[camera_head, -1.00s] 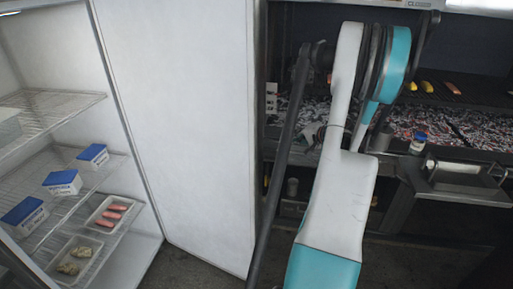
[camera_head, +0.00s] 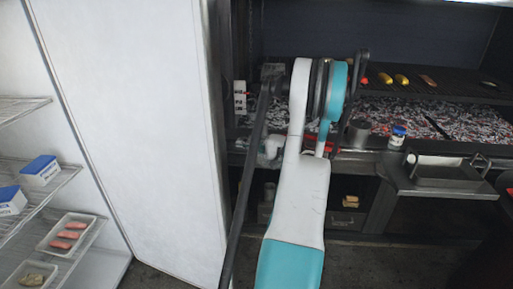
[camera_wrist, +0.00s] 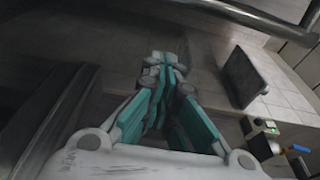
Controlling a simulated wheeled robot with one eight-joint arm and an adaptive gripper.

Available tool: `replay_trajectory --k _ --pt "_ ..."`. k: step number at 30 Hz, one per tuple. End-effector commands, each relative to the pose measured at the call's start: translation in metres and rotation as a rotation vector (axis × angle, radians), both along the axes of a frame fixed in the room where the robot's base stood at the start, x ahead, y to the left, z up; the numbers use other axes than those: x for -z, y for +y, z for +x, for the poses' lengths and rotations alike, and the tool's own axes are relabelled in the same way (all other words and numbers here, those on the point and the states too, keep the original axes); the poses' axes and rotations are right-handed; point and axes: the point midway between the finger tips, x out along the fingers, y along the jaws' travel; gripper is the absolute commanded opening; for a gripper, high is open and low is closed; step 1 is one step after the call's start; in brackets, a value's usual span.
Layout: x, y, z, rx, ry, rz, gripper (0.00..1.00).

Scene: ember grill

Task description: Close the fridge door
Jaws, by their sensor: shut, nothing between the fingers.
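The white fridge door (camera_head: 130,120) stands open, a tall panel to the right of the fridge interior in the head view. A long dark bar (camera_head: 246,170), which looks like its handle, runs along the door's right edge. The wire shelves (camera_head: 62,180) of the fridge show at the left edge. My arm rises just right of the bar; its end hides my gripper in the head view. In the wrist view my gripper (camera_wrist: 160,62) is shut and empty. A dark bar (camera_wrist: 255,18) crosses the top of that view; I cannot tell whether they touch.
The grill (camera_head: 380,110) with embers and food on a rack fills the right. A small blue-lidded jar (camera_head: 397,136) and a metal box (camera_head: 440,172) stand at its front. Blue-lidded boxes (camera_head: 40,170) and a tray of sausages (camera_head: 52,247) sit on the fridge shelves.

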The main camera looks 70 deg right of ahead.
Motion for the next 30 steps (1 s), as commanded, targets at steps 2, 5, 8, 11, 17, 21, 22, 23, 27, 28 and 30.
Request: replay_trajectory --k 2,5,8,11,17,21,22,23,27,28,30 --pt "0.002 0.002 0.016 -0.003 0.0 0.0 0.0" --pt "0.002 0.016 0.02 -0.001 0.0 0.0 0.0" --pt "0.001 0.028 0.022 -0.001 0.0 0.0 0.0" --pt "0.001 0.036 0.023 0.0 0.001 0.0 0.0" --pt "0.0 0.04 0.024 0.001 0.001 0.0 0.0" --pt "0.0 0.04 0.024 0.001 0.001 0.0 0.0" --pt "0.0 0.04 0.024 0.0 0.001 0.0 0.0" --pt "0.0 0.04 0.024 0.0 0.001 0.0 0.0" --pt "0.0 0.041 0.025 0.0 0.001 0.0 0.0" --pt "0.0 0.041 0.026 0.0 0.001 0.0 0.0" --pt "0.0 0.042 0.028 0.001 0.001 0.0 0.0"
